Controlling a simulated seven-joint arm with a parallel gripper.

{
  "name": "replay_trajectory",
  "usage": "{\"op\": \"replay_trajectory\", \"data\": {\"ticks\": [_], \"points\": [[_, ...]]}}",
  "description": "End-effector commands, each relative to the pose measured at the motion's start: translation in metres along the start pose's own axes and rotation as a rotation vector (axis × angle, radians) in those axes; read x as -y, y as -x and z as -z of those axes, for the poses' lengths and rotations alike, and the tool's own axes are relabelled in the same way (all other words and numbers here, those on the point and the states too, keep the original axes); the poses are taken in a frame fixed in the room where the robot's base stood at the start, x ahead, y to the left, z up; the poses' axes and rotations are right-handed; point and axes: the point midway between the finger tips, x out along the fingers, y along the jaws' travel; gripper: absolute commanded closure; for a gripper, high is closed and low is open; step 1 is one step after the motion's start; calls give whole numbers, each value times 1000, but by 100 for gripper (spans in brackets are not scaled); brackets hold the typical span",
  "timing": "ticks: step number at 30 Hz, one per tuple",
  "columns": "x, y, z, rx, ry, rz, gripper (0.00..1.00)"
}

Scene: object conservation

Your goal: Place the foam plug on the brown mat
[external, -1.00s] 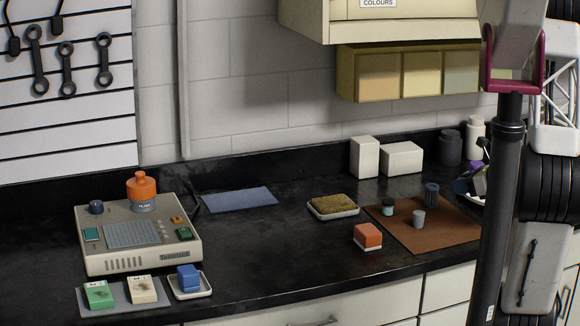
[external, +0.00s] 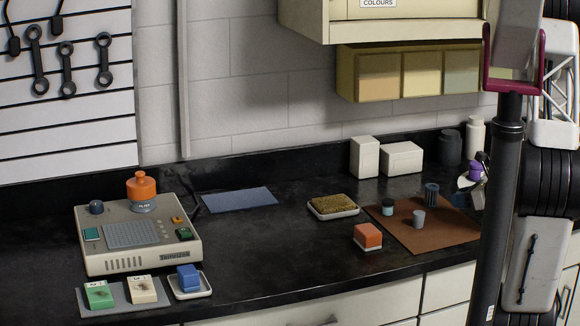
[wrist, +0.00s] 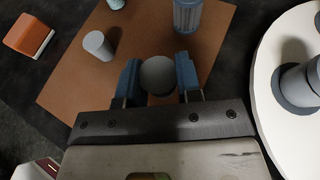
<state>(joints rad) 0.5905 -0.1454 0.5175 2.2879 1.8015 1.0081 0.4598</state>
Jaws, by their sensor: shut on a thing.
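My gripper (wrist: 158,82) has blue fingers and is shut on a rounded grey piece (wrist: 157,74), which I take to be the foam plug. In the wrist view it lies over the right part of the brown mat (wrist: 70,80); I cannot tell its height above the mat. In the external view the brown mat (external: 430,238) lies at the right of the bench, and the black post hides most of the gripper area.
A white round surface (wrist: 268,75) bearing a grey stepped part lies right of the gripper. An orange-and-white block (external: 368,236) sits left of the mat, near a brown sponge on a dish (external: 333,206). The mat's front part is bare.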

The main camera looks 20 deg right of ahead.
Motion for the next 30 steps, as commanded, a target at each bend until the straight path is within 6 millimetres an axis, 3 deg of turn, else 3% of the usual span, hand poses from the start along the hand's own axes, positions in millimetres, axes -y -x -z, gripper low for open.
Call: {"op": "replay_trajectory", "data": {"ticks": [13, 28, 29, 30], "points": [[-2, -14, 35, -1, -3, -1, 90], [-2, -16, 39, -1, -1, 0, 90], [-2, -16, 39, -1, 0, 0, 65], [-2, -16, 39, 0, 0, 0, 59]]}}
